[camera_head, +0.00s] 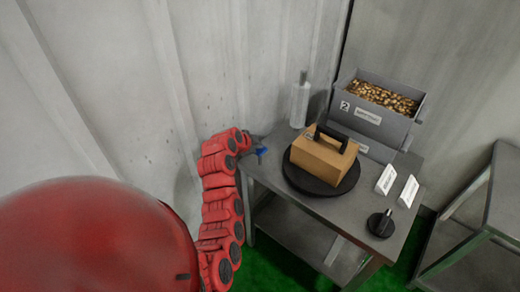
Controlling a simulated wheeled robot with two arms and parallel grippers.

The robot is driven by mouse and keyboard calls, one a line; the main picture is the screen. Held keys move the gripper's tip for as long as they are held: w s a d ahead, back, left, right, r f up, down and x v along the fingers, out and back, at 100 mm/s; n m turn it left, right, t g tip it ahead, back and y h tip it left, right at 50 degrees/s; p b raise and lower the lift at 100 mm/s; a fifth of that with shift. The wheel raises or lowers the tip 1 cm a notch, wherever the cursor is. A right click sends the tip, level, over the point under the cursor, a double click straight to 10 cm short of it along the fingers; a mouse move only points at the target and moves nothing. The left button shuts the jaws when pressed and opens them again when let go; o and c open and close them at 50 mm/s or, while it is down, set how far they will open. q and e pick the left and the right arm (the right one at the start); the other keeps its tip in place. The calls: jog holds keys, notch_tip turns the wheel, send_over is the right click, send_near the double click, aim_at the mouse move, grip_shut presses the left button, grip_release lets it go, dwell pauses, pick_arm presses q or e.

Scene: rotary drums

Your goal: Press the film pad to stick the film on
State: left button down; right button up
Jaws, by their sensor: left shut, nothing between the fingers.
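A brown cardboard box (318,160) sits on a round black turntable (345,188) on the grey metal table. A black piece with a handle (331,133) rests on the box's top; it may be the film pad, but I cannot tell for sure. No separate film can be made out. My left gripper (262,151), with a blue part at its tip, is shut and empty at the table's left edge, apart from the box. My red left arm comes up from below to it. My right gripper is not in view.
A grey bin (398,127) of small brass-coloured pieces stands at the back right, with a white bottle (300,103) left of it. Two white cards (386,179) and a black knob on a disc (381,223) stand at the right. The table's front left (290,205) is clear.

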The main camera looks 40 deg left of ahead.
aim_at(258, 151)
pick_arm(q)
jog(key=shift+f+b, duration=0.65)
jog(key=shift+f, duration=0.15)
dwell(0.4)
dwell(0.4)
jog(key=shift+r+b, duration=0.55)
jog(key=shift+r, duration=1.05)
jog(key=shift+r, duration=2.55)
